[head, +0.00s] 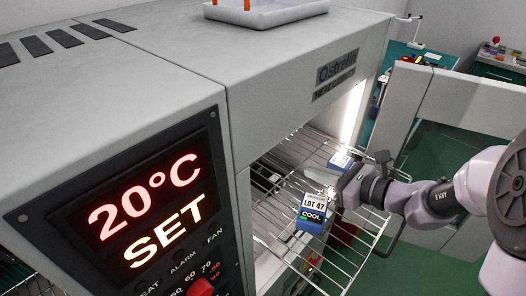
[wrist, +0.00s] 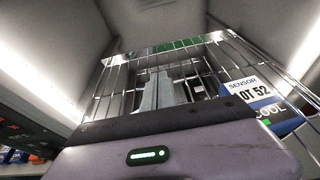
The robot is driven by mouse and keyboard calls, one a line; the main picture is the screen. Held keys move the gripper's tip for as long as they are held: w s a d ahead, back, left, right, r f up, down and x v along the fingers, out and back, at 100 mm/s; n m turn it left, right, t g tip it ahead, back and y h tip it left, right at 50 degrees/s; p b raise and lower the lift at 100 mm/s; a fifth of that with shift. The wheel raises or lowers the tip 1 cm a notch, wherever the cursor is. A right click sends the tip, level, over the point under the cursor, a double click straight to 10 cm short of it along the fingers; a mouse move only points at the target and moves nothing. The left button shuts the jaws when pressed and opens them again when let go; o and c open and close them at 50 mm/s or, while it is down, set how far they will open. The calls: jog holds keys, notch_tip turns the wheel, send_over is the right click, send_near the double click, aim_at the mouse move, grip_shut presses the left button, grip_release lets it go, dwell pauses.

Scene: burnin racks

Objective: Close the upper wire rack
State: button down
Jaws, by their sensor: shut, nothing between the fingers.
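The upper wire rack (head: 268,215) sticks part way out of the oven's open front in the head view. A blue and white box marked LOT 47 COOL (head: 312,213) stands on it, and a second blue and white box (head: 340,162) is farther back. My gripper (head: 325,180) reaches in from the right, shut and empty, beside the boxes. In the wrist view its fingers (wrist: 158,92) are together in front of the rack wires (wrist: 112,85), with a box marked SENSOR LOT 52 (wrist: 250,92) at right. I cannot tell whether the fingers touch the rack.
The oven door (head: 465,105) stands open at the right, with a dark handle (head: 395,238) near my arm. The control panel (head: 135,215) reads 20°C SET. A white tray (head: 265,14) sits on top of the oven. Green floor (head: 400,275) shows below.

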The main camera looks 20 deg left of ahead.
aim_at(261, 161)
jog(key=b+x, duration=0.5)
jog(key=x, duration=1.4)
jog(key=shift+s+a+r, duration=0.1)
jog(key=shift+a+r, duration=0.1)
jog(key=shift+w+a+r, duration=0.1)
jog(key=shift+w+a, duration=0.15)
jog(key=shift+a, duration=0.3)
